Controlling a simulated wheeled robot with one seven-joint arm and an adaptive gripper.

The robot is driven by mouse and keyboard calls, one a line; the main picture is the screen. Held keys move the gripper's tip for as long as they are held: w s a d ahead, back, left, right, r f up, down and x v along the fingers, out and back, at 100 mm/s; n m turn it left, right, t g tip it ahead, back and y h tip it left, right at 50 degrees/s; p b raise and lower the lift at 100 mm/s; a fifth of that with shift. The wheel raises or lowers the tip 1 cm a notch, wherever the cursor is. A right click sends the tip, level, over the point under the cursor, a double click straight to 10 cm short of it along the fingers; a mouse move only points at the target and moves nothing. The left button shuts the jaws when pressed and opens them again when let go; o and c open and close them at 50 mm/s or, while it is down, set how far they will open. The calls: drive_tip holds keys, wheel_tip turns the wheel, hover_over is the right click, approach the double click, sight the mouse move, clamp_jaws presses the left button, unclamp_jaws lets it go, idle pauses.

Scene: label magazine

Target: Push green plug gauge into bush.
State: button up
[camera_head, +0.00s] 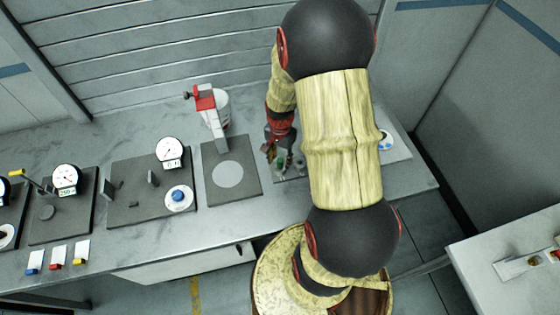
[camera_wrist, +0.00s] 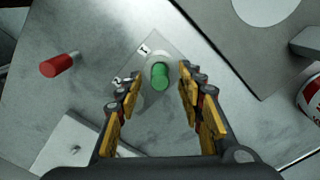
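The green plug gauge (camera_wrist: 160,76) is a short green cylinder, seen nearly end-on in the wrist view. A pale, whitish round part, which looks like the bush (camera_wrist: 157,58), shows right behind it; I cannot tell how deep the plug sits in it. My gripper (camera_wrist: 160,80) is open, its yellow-padded fingers on either side of the green plug with a gap at each side. In the head view my gripper (camera_head: 271,147) is low over the bench, close to the green plug (camera_head: 281,163), and my arm hides part of that area.
In the head view a dark pad with a grey disc (camera_head: 228,174) and a red-and-white press stand (camera_head: 208,103) are left of my gripper. Dial gauges (camera_head: 169,152) stand further left.

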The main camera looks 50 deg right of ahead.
sight(280, 160)
wheel_tip(280, 160, up, 10)
idle(0.4)
drive_tip(key=shift+r, duration=0.1)
idle(0.4)
drive_tip(key=s+a+r+n+t+b, duration=0.2)
drive_tip(key=a+r+n+b, duration=0.3)
drive_tip(key=a, duration=0.6)
drive_tip(key=s+a+r+n+t+b, duration=0.3)
drive_tip(key=s+a+r+n+b, duration=0.2)
drive_tip(key=a+n, duration=0.5)
wheel_tip(280, 160, up, 2)
drive_tip(key=shift+s+a+t, duration=0.25)
drive_tip(key=shift+a+t, duration=0.05)
drive_tip(key=shift+a, duration=0.6)
